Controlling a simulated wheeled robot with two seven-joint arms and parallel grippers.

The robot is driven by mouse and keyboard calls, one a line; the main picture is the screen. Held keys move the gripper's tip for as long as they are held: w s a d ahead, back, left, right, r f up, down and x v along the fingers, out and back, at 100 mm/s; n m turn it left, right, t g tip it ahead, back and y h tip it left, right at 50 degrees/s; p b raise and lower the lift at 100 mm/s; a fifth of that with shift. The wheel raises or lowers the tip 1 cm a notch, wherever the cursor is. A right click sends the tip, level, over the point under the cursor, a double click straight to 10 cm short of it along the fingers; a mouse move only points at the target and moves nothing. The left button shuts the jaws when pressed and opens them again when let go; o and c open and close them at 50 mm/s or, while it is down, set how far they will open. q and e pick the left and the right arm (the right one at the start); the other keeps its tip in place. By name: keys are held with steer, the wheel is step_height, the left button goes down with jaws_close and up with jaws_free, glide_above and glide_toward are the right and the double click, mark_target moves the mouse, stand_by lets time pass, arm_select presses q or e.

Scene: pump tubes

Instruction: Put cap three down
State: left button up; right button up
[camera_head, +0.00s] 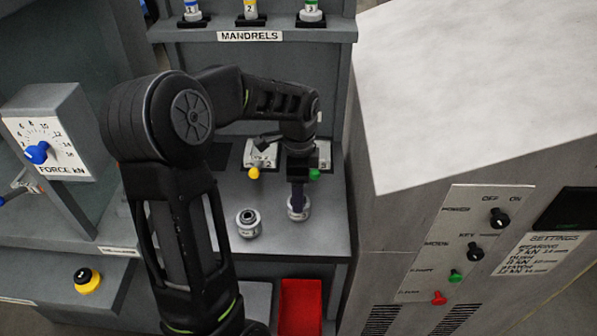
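Two silver ring-shaped caps are on the grey shelf; I cannot read a number on either. The left cap (248,223) stands free. The right cap (301,212) is directly under my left gripper (297,207). The gripper points down, and its dark fingers reach the cap's top and overlap it. The fingers show edge-on, so I cannot tell if they are shut on the cap or open around it. The cap looks upright, at about shelf height. My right gripper is out of view.
Behind the caps are plates with a yellow knob (254,173) and a green knob (314,174). A red tray (300,307) lies below the front edge. A large grey machine (470,90) bounds the right side. The mandrels shelf (290,35) is above.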

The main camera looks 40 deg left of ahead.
arm_select(q)
step_height(320, 180, up, 7)
steer(key=shift+f, duration=0.15)
steer(key=shift+o, duration=0.3)
stand_by(0.3)
